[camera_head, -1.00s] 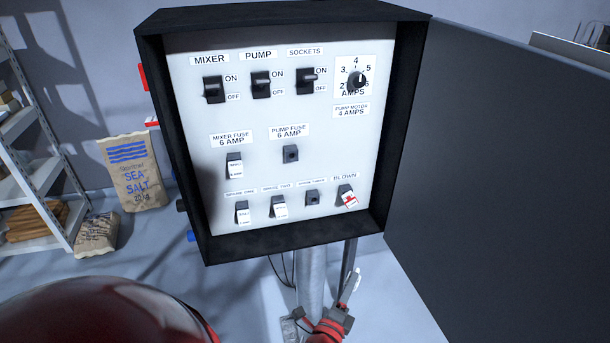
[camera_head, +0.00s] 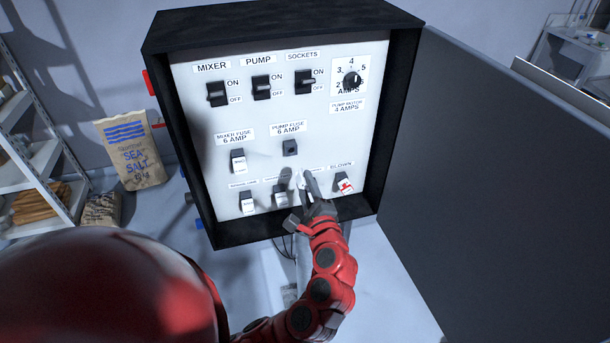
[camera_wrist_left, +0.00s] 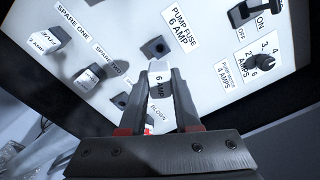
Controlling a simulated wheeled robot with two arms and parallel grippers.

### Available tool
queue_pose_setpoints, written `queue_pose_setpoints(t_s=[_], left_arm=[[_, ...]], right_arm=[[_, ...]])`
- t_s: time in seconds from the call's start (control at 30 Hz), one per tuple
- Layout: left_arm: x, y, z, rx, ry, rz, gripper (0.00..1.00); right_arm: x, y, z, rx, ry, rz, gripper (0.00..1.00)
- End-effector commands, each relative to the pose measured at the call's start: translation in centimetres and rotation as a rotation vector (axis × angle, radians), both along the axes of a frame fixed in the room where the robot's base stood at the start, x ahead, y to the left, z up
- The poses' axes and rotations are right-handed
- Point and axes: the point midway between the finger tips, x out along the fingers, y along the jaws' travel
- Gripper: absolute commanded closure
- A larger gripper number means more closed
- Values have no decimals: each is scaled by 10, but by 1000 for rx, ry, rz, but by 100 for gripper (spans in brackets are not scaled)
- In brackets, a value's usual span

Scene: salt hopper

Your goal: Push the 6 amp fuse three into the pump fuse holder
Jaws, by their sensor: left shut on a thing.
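My left gripper (camera_head: 305,187) is in front of the lower row of the panel. The left wrist view shows its fingers (camera_wrist_left: 166,98) shut on a white fuse marked 6 (camera_wrist_left: 158,78), the label partly cut off. The pump fuse holder (camera_head: 290,147) is a black, empty socket under the PUMP FUSE 6 AMP label. In the left wrist view this holder (camera_wrist_left: 155,47) is just beyond the held fuse, which looks apart from it. The spare three socket (camera_wrist_left: 122,100) is empty in that view; the gripper covers it in the head view. My right gripper is not in view.
White fuses sit in the mixer holder (camera_head: 238,161), spare one (camera_head: 248,204) and spare two (camera_head: 281,198). A red-marked fuse is in the blown holder (camera_head: 344,184). Three switches and a dial (camera_head: 351,82) are above. The open door (camera_head: 500,190) bounds the right.

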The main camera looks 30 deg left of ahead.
Motion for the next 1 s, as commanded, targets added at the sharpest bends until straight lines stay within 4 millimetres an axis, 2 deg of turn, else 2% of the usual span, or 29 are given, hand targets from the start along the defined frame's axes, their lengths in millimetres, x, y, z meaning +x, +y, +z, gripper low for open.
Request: queue_pose_setpoints(t_s=[0.47, 1.0], left_arm=[[-3, 1, 5, 7, 5, 14, 100], [29, 39, 4, 5, 5, 16, 100]], right_arm=[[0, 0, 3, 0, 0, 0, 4], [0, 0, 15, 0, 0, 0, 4]])
